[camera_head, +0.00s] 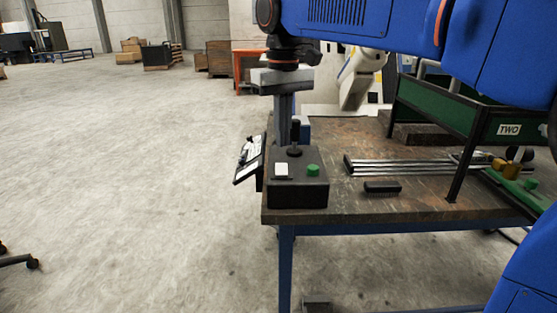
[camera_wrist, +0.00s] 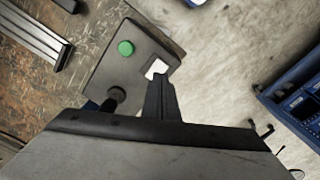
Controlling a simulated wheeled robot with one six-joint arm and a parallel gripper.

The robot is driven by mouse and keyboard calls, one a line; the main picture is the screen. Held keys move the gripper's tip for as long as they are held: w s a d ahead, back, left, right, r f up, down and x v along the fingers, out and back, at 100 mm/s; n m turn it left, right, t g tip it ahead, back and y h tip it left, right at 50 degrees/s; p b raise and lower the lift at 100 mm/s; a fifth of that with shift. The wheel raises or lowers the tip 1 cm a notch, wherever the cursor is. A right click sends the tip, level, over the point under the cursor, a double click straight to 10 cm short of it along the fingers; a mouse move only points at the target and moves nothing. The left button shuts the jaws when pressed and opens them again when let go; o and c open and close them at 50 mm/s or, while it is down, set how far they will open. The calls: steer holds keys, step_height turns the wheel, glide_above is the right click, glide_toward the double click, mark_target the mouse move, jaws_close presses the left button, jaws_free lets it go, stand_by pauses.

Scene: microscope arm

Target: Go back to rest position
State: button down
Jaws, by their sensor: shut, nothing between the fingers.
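My gripper (camera_head: 283,128) hangs straight down over the left end of the workbench, its fingers together and empty. In the wrist view the shut fingers (camera_wrist: 160,95) point toward a dark control box. The control box (camera_head: 300,192) sits at the near left corner of the bench. It has a green button (camera_head: 313,170), a white switch (camera_head: 281,170) and a black joystick (camera_head: 295,140) on top. The fingertips appear close to the white switch (camera_wrist: 156,68) in the wrist view; I cannot tell if they touch it. My blue arm spans the top right of the head view.
The workbench (camera_head: 420,200) carries metal bars (camera_head: 400,168), a small black block (camera_head: 382,187) and a green rack (camera_head: 470,110) labelled TWO. A tablet-like panel (camera_head: 249,160) hangs at the bench's left side. Open concrete floor lies to the left.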

steer(key=s+d+f+m+t, duration=0.1)
steer(key=s+d+f, duration=0.35)
steer(key=d, duration=0.35)
steer(key=s+d+f+m+t, duration=0.1)
steer(key=s+d+f+m, duration=0.1)
steer(key=s+d+f, duration=0.35)
steer(key=s+d+f+m+t, duration=0.2)
steer(key=s+d+f, duration=0.9)
steer(key=s+f, duration=0.1)
steer(key=shift+s+d+f+m+t, duration=0.3)
steer(key=shift+d+f+t, duration=0.1)
steer(key=shift+f, duration=0.2)
